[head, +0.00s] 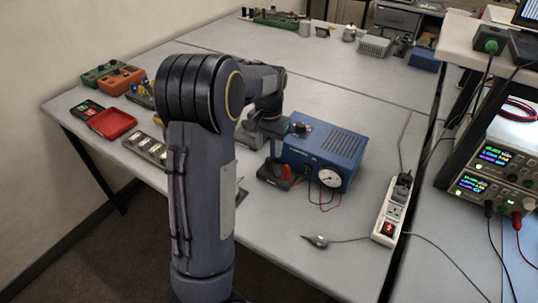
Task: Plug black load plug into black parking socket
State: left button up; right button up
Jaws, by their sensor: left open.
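My left arm rises through the middle of the head view and bends over the table. My left gripper (274,152) points down just left of the front of a blue instrument box (325,150) and is open. Below it a small black block (272,174) sits on the table, with a small red plug-like piece (286,173) at its right side. Red and black leads (325,199) hang at the front of the blue box. I cannot tell which piece is the black load plug or the black parking socket; my arm and gripper hide part of that area. My right gripper is not in view.
A white power strip (391,212) with a red switch lies to the right. A small grey probe-like piece (318,241) with a cable lies near the front edge. A red tray (112,123) is at the left. Stacked power supplies (494,170) stand at the right. The front table area is mostly clear.

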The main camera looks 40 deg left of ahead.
pick_arm(q)
jog(key=shift+r, duration=1.45)
jog(key=shift+s+d+r, duration=0.1)
jog(key=shift+s+d, duration=0.05)
jog(key=shift+s, duration=0.1)
jog(key=s+d+r+t+h, duration=0.1)
jog(key=s+d+t+h, duration=0.1)
jog(key=s+d, duration=0.7)
jog(key=s+d+r+t+h, duration=0.1)
jog(key=s+d+t, duration=0.2)
jog(key=s+d, duration=0.6)
jog(key=s, duration=0.4)
jog(key=shift+s+d+t+h, duration=0.2)
jog(key=shift+s+t+h, duration=0.1)
jog(key=shift+s+h, duration=0.1)
